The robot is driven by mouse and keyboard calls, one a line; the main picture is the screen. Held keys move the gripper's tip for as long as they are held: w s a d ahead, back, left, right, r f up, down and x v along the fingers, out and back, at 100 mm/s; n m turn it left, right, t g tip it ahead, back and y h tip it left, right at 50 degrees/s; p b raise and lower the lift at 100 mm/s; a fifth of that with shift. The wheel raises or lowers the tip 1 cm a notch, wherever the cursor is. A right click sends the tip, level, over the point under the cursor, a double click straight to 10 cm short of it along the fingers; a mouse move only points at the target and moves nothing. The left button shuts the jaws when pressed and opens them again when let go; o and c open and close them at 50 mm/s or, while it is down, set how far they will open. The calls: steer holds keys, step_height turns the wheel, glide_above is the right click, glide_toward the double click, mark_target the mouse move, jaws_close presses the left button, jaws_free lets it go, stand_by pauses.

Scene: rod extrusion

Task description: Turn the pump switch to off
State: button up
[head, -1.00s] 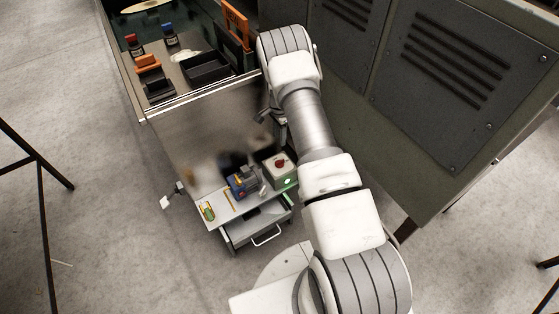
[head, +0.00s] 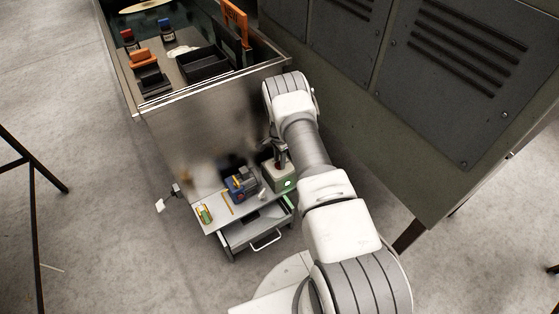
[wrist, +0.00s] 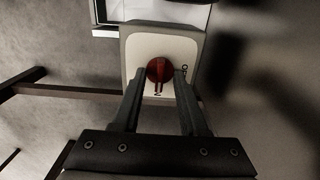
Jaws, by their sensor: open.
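The pump switch is a round red knob (wrist: 159,70) on the pale face of a box (wrist: 135,48). Dark lettering on the face shows to the right of the knob and just below it. My gripper (wrist: 159,76) is open in the wrist view, with one finger on each side of the knob. I cannot tell whether the fingers touch it. In the head view the switch box (head: 271,179) stands at the back right of the small cart, with my gripper (head: 281,160) over it, hiding most of the knob.
The cart top (head: 212,198) also holds a blue and grey pump-like unit (head: 242,184) beside the box and a green and yellow item (head: 205,214). A drawer (head: 262,229) stands open in front. A large bench (head: 195,112) and grey cabinets (head: 440,85) are behind.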

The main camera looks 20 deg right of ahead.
jaws_close()
steer(key=shift+n, duration=0.3)
steer(key=n, duration=0.3)
steer(key=shift+n, duration=0.4)
steer(key=n, duration=0.4)
steer(key=shift+n, duration=0.3)
steer(key=n, duration=0.4)
steer(key=shift+n, duration=2.5)
